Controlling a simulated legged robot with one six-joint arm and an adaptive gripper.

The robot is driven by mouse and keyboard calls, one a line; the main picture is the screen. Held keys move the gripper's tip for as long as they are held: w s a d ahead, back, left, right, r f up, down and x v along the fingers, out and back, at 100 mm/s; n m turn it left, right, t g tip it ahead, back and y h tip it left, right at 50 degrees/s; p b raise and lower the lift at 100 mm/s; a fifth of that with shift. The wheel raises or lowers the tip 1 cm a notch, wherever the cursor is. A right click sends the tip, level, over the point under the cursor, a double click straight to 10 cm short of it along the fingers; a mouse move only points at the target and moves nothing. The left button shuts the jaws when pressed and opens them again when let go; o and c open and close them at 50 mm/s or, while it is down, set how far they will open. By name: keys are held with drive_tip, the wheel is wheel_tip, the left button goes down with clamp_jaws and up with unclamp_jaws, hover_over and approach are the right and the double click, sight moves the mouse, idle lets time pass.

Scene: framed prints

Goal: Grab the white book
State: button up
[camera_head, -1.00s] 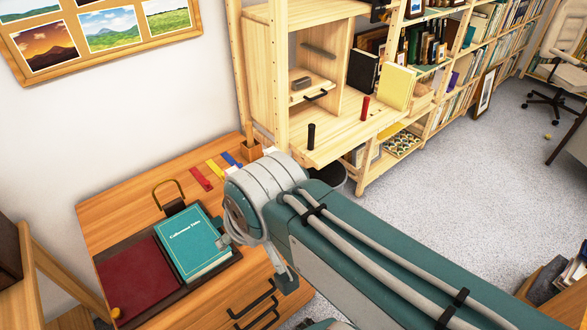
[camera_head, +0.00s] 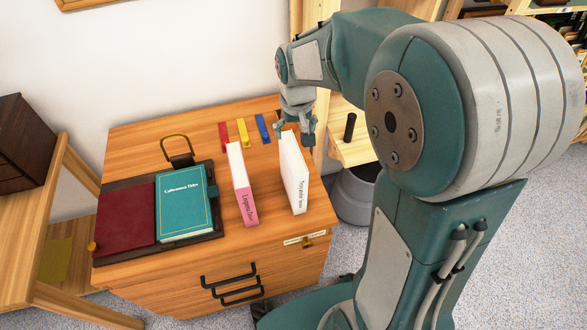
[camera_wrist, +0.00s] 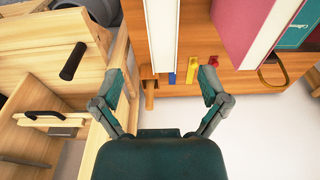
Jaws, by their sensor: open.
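The white book (camera_head: 294,172) stands upright on the right part of the wooden desk, its lettered spine toward the front. My gripper (camera_head: 296,135) is at its back end, close above the desk; whether they touch is unclear. In the wrist view the open fingers (camera_wrist: 160,82) have empty space between them, and the white book (camera_wrist: 163,35) lies ahead, roughly in line with the gap. A pink-spined book (camera_head: 241,185) stands upright to its left, apart from it; it also shows in the wrist view (camera_wrist: 250,28).
A teal book (camera_head: 184,205) and a dark red cover (camera_head: 126,217) lie on the desk's left. Red, yellow (camera_head: 242,133) and blue strips lie behind the books. A wooden shelf with a black peg (camera_head: 350,127) is right of my gripper. A grey bin (camera_head: 357,193) stands beside the desk.

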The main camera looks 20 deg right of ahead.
sight(293, 151)
drive_tip(key=f, duration=0.5)
drive_tip(key=shift+w+a, duration=0.3)
drive_tip(key=shift+d+f, duration=0.25)
drive_tip(key=shift+f, duration=0.3)
drive_tip(key=f, duration=0.3)
drive_tip(key=shift+w+f, duration=0.3)
drive_tip(key=shift+f, duration=0.45)
drive_tip(key=shift+w+a+f, duration=0.1)
drive_tip(key=shift+a+f, duration=0.05)
drive_tip(key=shift+a, duration=0.1)
drive_tip(key=shift+d, duration=0.15)
clamp_jaws()
